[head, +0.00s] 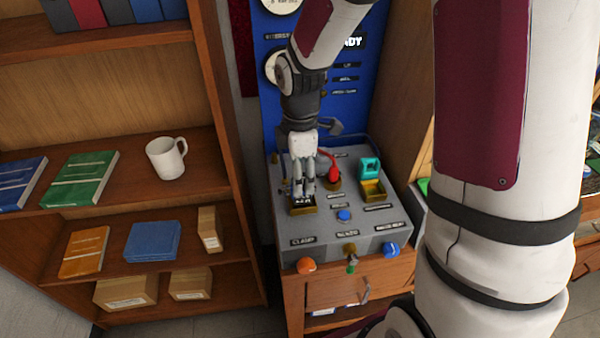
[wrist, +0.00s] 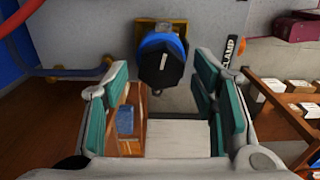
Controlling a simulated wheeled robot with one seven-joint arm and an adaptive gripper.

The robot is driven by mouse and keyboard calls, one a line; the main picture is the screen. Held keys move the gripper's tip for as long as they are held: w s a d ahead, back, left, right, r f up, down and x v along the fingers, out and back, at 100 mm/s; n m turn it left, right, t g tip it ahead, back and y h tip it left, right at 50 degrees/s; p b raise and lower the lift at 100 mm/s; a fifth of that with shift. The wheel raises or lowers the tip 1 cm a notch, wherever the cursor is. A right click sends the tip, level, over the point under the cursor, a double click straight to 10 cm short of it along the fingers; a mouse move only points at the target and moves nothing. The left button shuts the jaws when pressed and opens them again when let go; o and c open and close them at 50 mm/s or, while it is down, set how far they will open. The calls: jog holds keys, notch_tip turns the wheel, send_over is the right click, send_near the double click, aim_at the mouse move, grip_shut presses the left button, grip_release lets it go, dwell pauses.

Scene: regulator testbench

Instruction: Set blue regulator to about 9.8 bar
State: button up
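The blue regulator (wrist: 157,62) shows in the wrist view as a round blue knob with a faceted black top and a small pale mark, on a yellow base. My gripper (wrist: 158,68) is open, with teal pads on both sides. The knob lies between and just beyond the fingertips, and no contact with it shows. In the head view my gripper (head: 304,190) points down over the left part of the grey testbench (head: 350,225) and hides the knob. A brass-coloured base (head: 302,210) shows under the fingers. No pressure reading can be made out.
A red-handled part (head: 333,172) and a teal part over a yellow tray (head: 371,170) stand right of my gripper. A small blue button (head: 344,215) is nearer. Orange (head: 306,265) and blue (head: 391,249) knobs line the front. A wooden shelf holds a white mug (head: 166,158).

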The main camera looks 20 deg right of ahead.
notch_tip(320, 180, up, 12)
dwell(0.6)
dwell(0.4)
jog(key=s+r+m+t, duration=0.2)
jog(key=s+r+m, duration=0.3)
jog(key=s+m, duration=0.3)
jog(key=s+r+m+t, duration=0.3)
jog(key=s+r+m, duration=0.2)
jog(key=s+m, duration=0.3)
jog(key=shift+s+d+t, duration=0.15)
jog(key=shift+s+t, duration=0.15)
jog(key=shift+s, duration=0.85)
